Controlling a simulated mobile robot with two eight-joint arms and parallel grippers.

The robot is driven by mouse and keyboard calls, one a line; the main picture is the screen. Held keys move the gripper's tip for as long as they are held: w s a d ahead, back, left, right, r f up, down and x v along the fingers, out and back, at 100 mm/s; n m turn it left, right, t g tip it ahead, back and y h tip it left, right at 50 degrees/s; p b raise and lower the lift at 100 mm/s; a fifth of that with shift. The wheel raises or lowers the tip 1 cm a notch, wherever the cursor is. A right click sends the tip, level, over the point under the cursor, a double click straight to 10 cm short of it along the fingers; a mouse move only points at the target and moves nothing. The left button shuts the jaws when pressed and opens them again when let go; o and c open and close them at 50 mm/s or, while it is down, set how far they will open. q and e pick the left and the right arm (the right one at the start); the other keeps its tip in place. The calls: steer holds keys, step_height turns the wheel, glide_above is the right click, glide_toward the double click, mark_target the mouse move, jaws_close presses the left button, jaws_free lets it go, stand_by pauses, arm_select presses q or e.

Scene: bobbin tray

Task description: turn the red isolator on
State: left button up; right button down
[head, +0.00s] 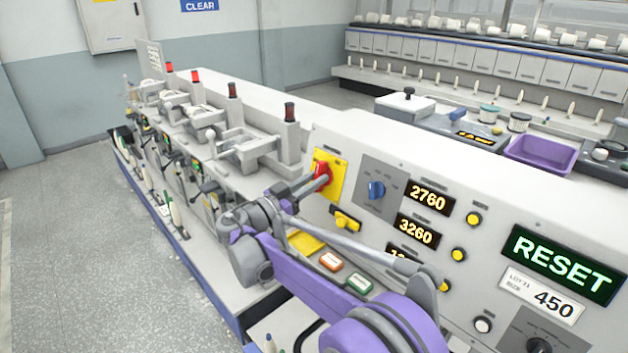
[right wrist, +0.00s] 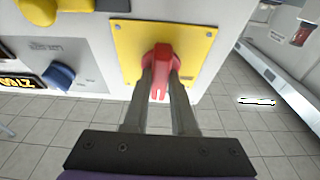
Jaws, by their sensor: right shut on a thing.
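The red isolator (head: 321,170) is a red rotary handle on a yellow plate (head: 338,178) on the sloped front panel of the machine. It also shows in the right wrist view (right wrist: 160,64), with its yellow plate (right wrist: 125,38) behind it. My right gripper (head: 322,182) reaches the handle, and in the right wrist view its two fingers (right wrist: 160,88) are shut on the handle from both sides. The fingers hide part of the handle's sides. My left gripper is in neither view.
A blue knob (head: 376,189) sits just right of the isolator, and a yellow handle (head: 346,221) sits below it. Displays, yellow buttons and a green RESET screen (head: 562,264) fill the panel to the right. A purple tray (head: 541,154) stands behind. Open floor (head: 70,250) lies left.

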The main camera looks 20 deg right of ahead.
steer(key=c, duration=0.7)
jaws_free()
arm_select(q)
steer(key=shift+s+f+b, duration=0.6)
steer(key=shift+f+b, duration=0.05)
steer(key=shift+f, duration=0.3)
arm_select(e)
steer(key=shift+v, duration=5.4)
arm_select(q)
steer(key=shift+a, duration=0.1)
